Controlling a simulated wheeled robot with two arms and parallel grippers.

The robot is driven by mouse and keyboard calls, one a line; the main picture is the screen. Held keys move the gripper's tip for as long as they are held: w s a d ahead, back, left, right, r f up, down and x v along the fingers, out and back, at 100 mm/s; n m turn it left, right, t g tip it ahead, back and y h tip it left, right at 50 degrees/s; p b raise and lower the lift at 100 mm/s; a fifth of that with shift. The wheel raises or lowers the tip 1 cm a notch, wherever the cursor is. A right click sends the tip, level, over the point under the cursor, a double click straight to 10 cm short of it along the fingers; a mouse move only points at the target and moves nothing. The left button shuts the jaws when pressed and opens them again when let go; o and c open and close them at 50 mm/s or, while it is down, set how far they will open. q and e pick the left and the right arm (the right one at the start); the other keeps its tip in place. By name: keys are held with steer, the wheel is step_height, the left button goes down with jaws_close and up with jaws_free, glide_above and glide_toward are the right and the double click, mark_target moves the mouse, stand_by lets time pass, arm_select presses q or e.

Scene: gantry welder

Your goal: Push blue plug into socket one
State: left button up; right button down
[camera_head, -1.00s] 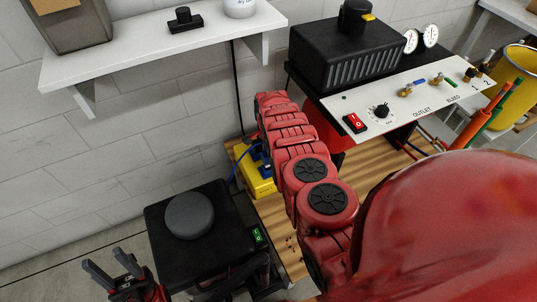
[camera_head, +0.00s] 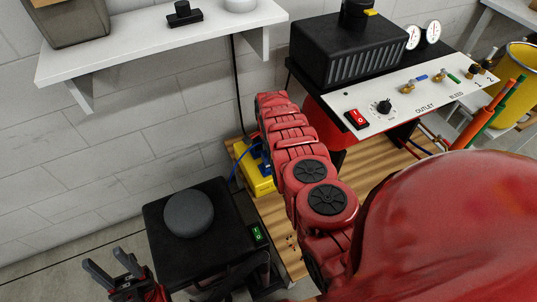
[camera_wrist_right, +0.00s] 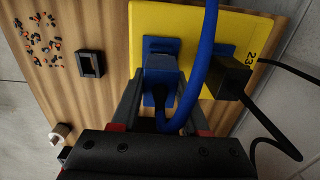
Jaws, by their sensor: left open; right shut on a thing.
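In the right wrist view my right gripper (camera_wrist_right: 160,88) is shut on the blue plug (camera_wrist_right: 161,66), one finger on each side. The plug is at a blue socket face on the yellow socket box (camera_wrist_right: 148,18). I cannot tell how deep it sits, and its front is hidden. A blue cable (camera_wrist_right: 206,45) loops over the box. In the head view the yellow box (camera_head: 262,184) sits at the bench's left edge, and my right arm hides the gripper and most of the plug. My left gripper (camera_head: 108,262) is open and empty at the lower left.
A black plug (camera_wrist_right: 231,77) with a black cord is in the box's other socket. A small black frame (camera_wrist_right: 90,63) and scattered bits (camera_wrist_right: 38,45) lie on the wooden bench (camera_head: 276,215). A black unit (camera_head: 192,255) stands left of the bench; a control panel (camera_head: 410,96) is at the right.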

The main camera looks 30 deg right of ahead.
steer(key=shift+f+b, duration=1.1)
steer(key=shift+f, duration=0.1)
steer(key=shift+c, duration=1.7)
jaws_free()
steer(key=shift+r, duration=0.1)
